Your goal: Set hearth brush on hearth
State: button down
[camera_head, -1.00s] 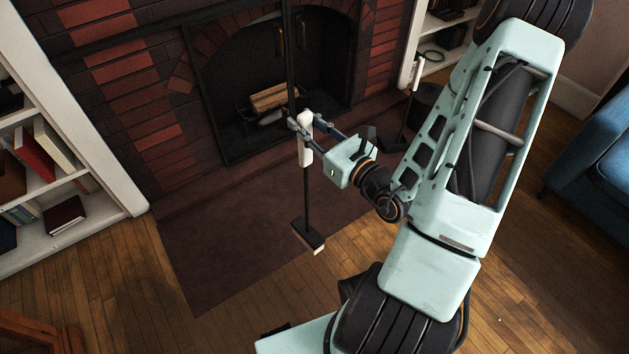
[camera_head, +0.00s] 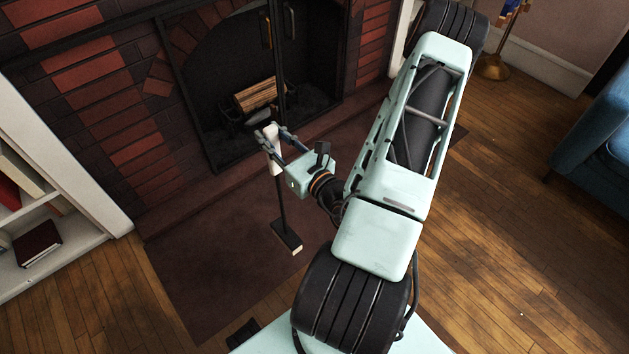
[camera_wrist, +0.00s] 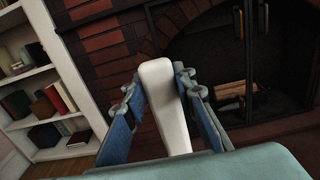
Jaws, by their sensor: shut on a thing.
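My gripper (camera_head: 274,136) is shut on the white handle of the hearth brush (camera_head: 287,234). The brush hangs nearly upright, with a thin dark shaft and a dark block head with pale bristles at the bottom. In the wrist view the white handle (camera_wrist: 167,105) stands between my two fingers (camera_wrist: 158,98); the shaft and head are hidden there. The hearth (camera_head: 215,190) is a dark slab in front of the fireplace. The brush head is over the dark rug-like area (camera_head: 195,260) in front of it; I cannot tell whether it touches.
The fireplace holds logs (camera_head: 262,95) behind its dark opening. A white bookshelf (camera_head: 95,195) stands at the left. A blue sofa (camera_head: 600,150) is at the right, and a brass stand (camera_head: 493,68) stands by the back wall. Wood floor is open at the right.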

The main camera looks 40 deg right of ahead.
jog(key=shift+w+f, duration=0.35)
jog(key=shift+w, duration=0.15)
jog(key=w+d+f+b, duration=0.1)
jog(key=w+f+b, duration=0.5)
jog(key=w+f, duration=0.6)
jog(key=shift+w+d+f+b, duration=0.35)
jog(key=shift+w+b, duration=0.05)
jog(key=shift+w, duration=0.45)
jog(key=shift+f, duration=0.15)
jog(key=c, duration=1.6)
grip_release()
jog(key=shift+f, duration=0.1)
jog(key=shift+s, duration=0.1)
